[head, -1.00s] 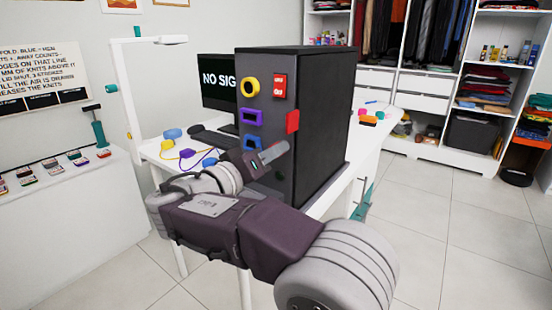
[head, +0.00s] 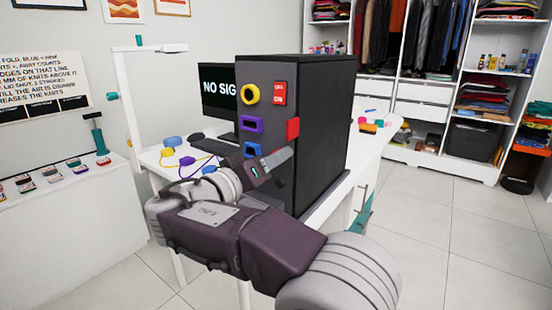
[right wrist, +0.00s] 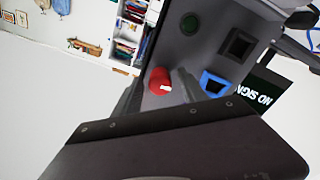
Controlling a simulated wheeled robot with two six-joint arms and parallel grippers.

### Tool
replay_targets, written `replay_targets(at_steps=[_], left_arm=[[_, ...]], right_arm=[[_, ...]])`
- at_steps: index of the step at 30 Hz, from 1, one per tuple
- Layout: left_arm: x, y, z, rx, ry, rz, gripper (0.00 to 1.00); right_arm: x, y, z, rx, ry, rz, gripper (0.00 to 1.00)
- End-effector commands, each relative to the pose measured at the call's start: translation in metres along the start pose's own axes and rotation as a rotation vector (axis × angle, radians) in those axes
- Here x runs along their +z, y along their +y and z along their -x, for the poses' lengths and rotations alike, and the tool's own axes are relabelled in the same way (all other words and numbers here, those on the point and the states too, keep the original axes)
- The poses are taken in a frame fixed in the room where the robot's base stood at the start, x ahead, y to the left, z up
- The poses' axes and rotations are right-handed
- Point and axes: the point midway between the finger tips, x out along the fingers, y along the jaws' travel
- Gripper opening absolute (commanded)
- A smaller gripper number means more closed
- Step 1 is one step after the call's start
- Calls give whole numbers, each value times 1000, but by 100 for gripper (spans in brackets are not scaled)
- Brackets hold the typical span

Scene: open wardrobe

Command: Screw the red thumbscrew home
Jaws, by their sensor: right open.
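The red thumbscrew (head: 293,129) stands at the right edge of the dark computer tower's (head: 325,130) front. In the right wrist view, the thumbscrew (right wrist: 160,81) is a red cylinder with a pale mark on its end. My right gripper (head: 277,158) is just below the thumbscrew in the head view. In the right wrist view, the open fingers (right wrist: 159,92) lie on either side of the thumbscrew; I cannot tell whether they touch it. My left gripper is in neither view.
The tower front carries a yellow ring (head: 249,93), a purple port (head: 250,124), a blue port (head: 252,150) and a red switch plate (head: 280,93). A monitor (head: 217,88) stands behind. Small coloured parts and cables lie on the white desk (head: 150,157).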

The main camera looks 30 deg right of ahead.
Motion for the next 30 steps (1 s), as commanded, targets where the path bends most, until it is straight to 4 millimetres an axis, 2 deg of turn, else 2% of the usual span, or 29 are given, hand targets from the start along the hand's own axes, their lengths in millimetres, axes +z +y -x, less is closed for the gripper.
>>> replay_targets(at_steps=[15, 30], left_arm=[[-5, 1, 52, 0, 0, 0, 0], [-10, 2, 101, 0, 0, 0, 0]], right_arm=[[-5, 3, 0, 0, 0, 603, 49], [-4, 3, 0, 0, 0, 1074, 49]])
